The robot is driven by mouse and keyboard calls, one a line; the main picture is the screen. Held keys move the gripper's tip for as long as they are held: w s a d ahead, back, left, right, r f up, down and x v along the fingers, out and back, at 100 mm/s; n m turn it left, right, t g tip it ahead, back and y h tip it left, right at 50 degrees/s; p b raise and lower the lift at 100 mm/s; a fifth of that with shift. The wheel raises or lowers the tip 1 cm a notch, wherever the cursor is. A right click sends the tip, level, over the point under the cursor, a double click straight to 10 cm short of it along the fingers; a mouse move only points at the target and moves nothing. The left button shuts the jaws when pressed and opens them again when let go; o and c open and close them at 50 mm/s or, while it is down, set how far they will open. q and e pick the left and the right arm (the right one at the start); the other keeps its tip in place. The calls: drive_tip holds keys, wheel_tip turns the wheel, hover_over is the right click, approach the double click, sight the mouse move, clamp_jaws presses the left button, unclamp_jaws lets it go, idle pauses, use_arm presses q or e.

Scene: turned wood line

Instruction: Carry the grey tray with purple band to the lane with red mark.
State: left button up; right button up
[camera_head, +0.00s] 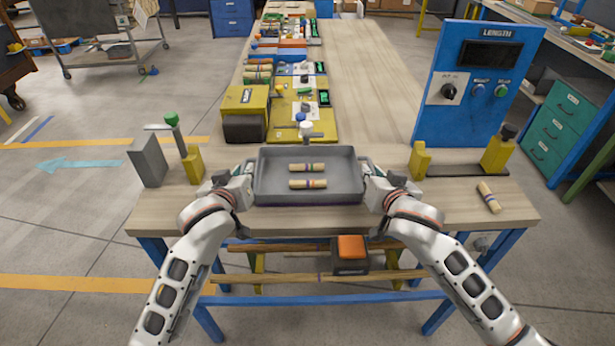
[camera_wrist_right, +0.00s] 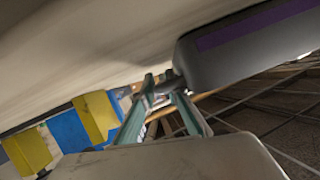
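The grey tray (camera_head: 260,190) is at the near end of the wooden table, with two short turned wood pieces (camera_head: 308,168) lying in it. Its purple band (camera_wrist_right: 255,25) shows along the side in the right wrist view. My left gripper (camera_head: 246,172) is at the tray's left end and appears shut on the handle there. My right gripper (camera_head: 374,172) is at the right end; in the right wrist view its fingers (camera_wrist_right: 160,88) close at the tray's end. I cannot tell whether the tray touches the table. I cannot make out a lane with a red mark.
A blue LENGTH panel (camera_head: 470,85) and yellow blocks (camera_head: 420,160) stand right of the tray. A loose wood piece (camera_head: 489,197) lies at the right. A grey block (camera_head: 147,160) and yellow post (camera_head: 190,162) stand left. Yellow stations (camera_head: 246,101) fill the table's left side beyond.

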use_arm(q)
clamp_jaws()
use_arm(e)
clamp_jaws()
use_arm(q)
drive_tip(key=shift+r, duration=0.15)
use_arm(e)
drive_tip(key=shift+r, duration=0.15)
